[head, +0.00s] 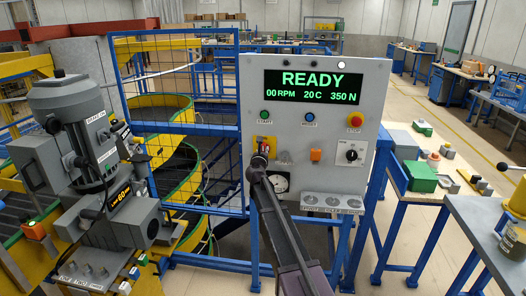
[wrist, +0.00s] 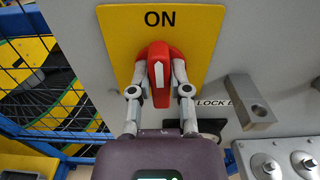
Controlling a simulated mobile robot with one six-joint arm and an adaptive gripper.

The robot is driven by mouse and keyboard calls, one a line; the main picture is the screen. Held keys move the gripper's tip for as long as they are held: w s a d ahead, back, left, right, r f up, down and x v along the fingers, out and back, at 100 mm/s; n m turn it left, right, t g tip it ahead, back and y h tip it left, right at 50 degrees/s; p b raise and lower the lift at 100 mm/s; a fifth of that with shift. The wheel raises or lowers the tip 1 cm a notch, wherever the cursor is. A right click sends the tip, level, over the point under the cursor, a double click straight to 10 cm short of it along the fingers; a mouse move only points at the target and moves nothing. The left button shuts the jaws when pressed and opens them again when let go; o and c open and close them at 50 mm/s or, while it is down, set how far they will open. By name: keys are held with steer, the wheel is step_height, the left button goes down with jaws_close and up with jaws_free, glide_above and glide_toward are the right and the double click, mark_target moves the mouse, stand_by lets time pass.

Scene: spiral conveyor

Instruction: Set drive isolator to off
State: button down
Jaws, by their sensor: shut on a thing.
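The drive isolator is a red rotary handle (wrist: 157,72) with a white pointer line on a yellow plate (wrist: 190,30) marked ON. Its pointer stands nearly upright, toward the ON label. My gripper (wrist: 159,88) is shut on the red handle, one finger on each side of it. In the head view my arm reaches up to the panel, and my gripper (head: 260,160) is at the isolator, low on the panel's left side. The arm hides part of the isolator there. Any OFF label is hidden behind my gripper in the wrist view.
A grey metal bracket (wrist: 250,100) juts out right of the isolator. Blue mesh fencing stands left; a motor unit (head: 85,140) is further left.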

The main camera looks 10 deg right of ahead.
steer(key=n, duration=0.4)
steer(key=shift+w+a, duration=0.1)
steer(key=shift+a, duration=0.05)
steer(key=n, duration=0.4)
steer(key=shift+a+n, duration=0.1)
steer(key=shift+n, duration=0.3)
steer(key=n, duration=0.4)
steer(key=shift+w+f, duration=0.1)
steer(key=shift+f, duration=0.05)
steer(key=n, duration=0.4)
steer(key=shift+a+f+n+b, duration=0.1)
steer(key=shift+n+b, duration=0.2)
steer(key=c, duration=0.6)
jaws_free()
